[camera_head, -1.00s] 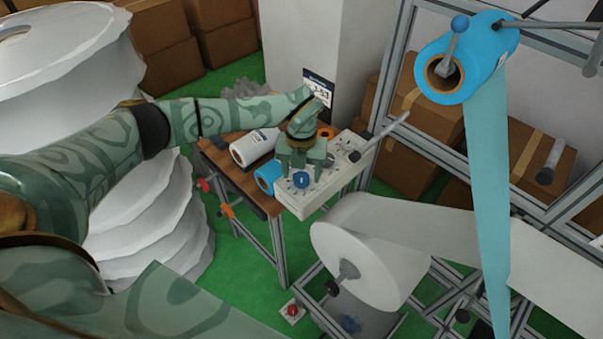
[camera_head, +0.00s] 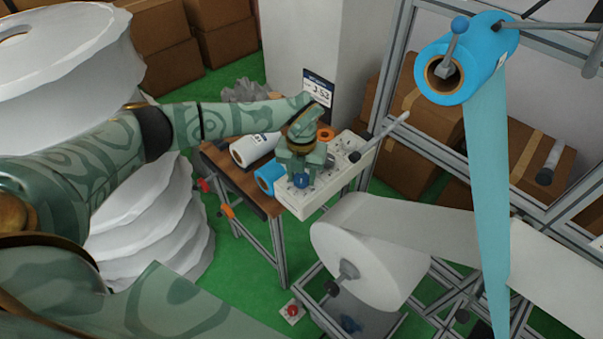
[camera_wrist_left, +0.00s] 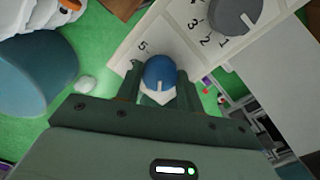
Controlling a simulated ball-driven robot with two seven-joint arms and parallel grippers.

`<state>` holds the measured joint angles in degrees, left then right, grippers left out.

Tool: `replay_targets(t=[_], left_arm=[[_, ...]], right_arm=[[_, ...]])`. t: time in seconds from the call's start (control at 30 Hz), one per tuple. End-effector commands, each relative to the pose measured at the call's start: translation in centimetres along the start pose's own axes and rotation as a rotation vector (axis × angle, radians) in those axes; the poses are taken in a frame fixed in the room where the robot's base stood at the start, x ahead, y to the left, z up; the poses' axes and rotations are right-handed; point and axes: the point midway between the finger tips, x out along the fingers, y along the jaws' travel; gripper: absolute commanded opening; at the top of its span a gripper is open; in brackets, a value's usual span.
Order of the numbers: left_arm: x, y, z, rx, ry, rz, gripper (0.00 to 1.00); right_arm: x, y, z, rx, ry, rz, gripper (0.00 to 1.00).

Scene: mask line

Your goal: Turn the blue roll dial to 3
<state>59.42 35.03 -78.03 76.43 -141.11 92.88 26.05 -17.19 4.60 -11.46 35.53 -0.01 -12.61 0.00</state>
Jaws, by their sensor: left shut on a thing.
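The blue dial (camera_head: 300,181) sits on the white control panel (camera_head: 318,204) at the front of the wooden table. My left gripper (camera_head: 303,170) is over the panel and shut on the blue dial. In the left wrist view the blue dial (camera_wrist_left: 160,73) lies between the two fingers (camera_wrist_left: 158,88), with a 5 printed on the panel beside it. Its other numbers and its pointer are hidden by the gripper. A grey dial (camera_wrist_left: 236,14) with numbers around it is farther along the panel. My right gripper is not in view.
A white roll (camera_head: 254,147) and a small blue roll (camera_head: 268,177) lie on the table beside the panel. An orange ring (camera_head: 326,134) is behind the gripper. A large white roll (camera_head: 365,265) and a blue roll on the frame (camera_head: 452,68) stand to the right.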

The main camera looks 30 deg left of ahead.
Motion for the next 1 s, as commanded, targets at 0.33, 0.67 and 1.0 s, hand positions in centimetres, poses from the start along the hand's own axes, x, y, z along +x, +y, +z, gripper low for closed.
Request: replay_targets(t=[0.33,0.67,1.0], left_arm=[[-0.3,0.0,0.1,0.250,-0.002,0.000,0.15],[-0.2,0.0,0.1,0.564,-0.003,0.001,0.15],[-0.2,0.0,0.1,0.856,-0.003,0.001,0.15]], right_arm=[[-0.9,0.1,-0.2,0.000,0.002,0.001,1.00],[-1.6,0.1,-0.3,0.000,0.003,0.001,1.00],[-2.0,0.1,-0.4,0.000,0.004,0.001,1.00]])
